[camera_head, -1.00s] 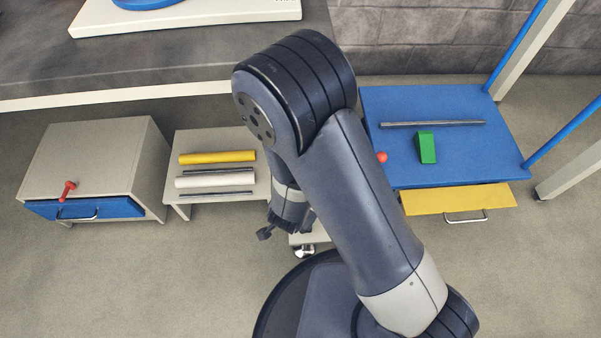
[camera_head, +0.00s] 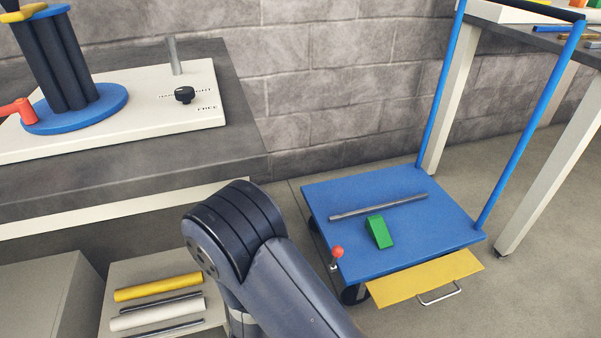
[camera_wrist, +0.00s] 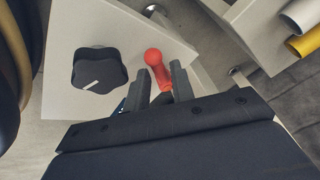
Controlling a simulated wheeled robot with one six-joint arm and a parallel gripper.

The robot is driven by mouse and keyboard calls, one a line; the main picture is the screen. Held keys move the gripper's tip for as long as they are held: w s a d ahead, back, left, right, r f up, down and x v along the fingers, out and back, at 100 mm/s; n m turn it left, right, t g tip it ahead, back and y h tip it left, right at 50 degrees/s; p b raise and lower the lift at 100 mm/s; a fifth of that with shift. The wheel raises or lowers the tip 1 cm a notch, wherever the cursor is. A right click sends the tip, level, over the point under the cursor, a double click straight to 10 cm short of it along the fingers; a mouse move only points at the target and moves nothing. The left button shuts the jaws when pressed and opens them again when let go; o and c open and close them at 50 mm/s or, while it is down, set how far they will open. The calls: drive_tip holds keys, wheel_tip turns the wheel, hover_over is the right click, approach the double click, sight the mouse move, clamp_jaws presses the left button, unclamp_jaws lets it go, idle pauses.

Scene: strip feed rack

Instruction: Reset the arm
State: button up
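My arm's elbow (camera_head: 235,235) shows at the lower middle of the head view; the gripper is out of sight there. In the wrist view my gripper (camera_wrist: 160,80) has its two dark fingers apart. A red round-ended handle (camera_wrist: 155,60) shows between and beyond the fingertips. I cannot tell whether either finger touches it.
A black knob (camera_wrist: 98,68) sits on a pale panel (camera_wrist: 65,105). In the head view a blue cart (camera_head: 345,190) carries a grey bar (camera_head: 380,206) and green wedge (camera_head: 379,232); its yellow flap (camera_head: 420,280) juts out. Several rods lie on a low stand (camera_head: 120,272).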

drive_tip(key=shift+r, duration=0.1)
drive_tip(key=a+p+v, duration=0.1)
drive_tip(key=p+v, duration=0.6)
drive_tip(key=v, duration=0.4)
drive_tip(key=b+x, duration=0.2)
drive_tip(key=x, duration=0.1)
drive_tip(key=b+x, duration=0.3)
drive_tip(key=x, duration=0.1)
drive_tip(key=d+b+x, duration=0.1)
drive_tip(key=b+x, duration=0.1)
drive_tip(key=x, duration=0.2)
drive_tip(key=shift+f, duration=0.25)
drive_tip(key=shift+r+p, duration=0.3)
drive_tip(key=shift+a+m+h+p, duration=0.25)
drive_tip(key=shift+m+h+p, duration=0.05)
drive_tip(key=shift+m+p, duration=0.45)
